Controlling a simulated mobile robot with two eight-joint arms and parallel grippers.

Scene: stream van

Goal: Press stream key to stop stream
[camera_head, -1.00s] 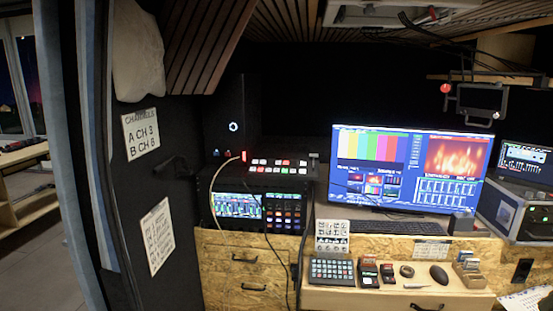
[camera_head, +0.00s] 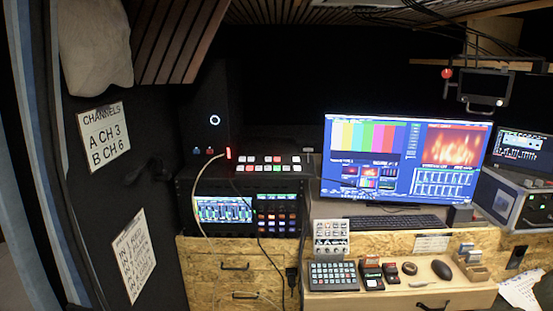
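A dark keypad (camera_head: 333,273) with several small light keys lies on the pale pull-out shelf at the desk's front. A switcher panel (camera_head: 268,164) with red, white and green buttons sits on top of the rack at the left. The key labels are too small to read, so I cannot tell which one is the stream key. The large monitor (camera_head: 402,160) shows colour bars, a fiery picture and blue control panels. Neither of my grippers is in view.
A keyboard (camera_head: 390,223) lies below the monitor. Small dark devices (camera_head: 371,275), a black mouse (camera_head: 441,269) and a card holder (camera_head: 470,264) share the shelf (camera_head: 400,298). A cable (camera_head: 199,190) hangs before the rack. A dark wall panel with signs (camera_head: 103,131) stands at left.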

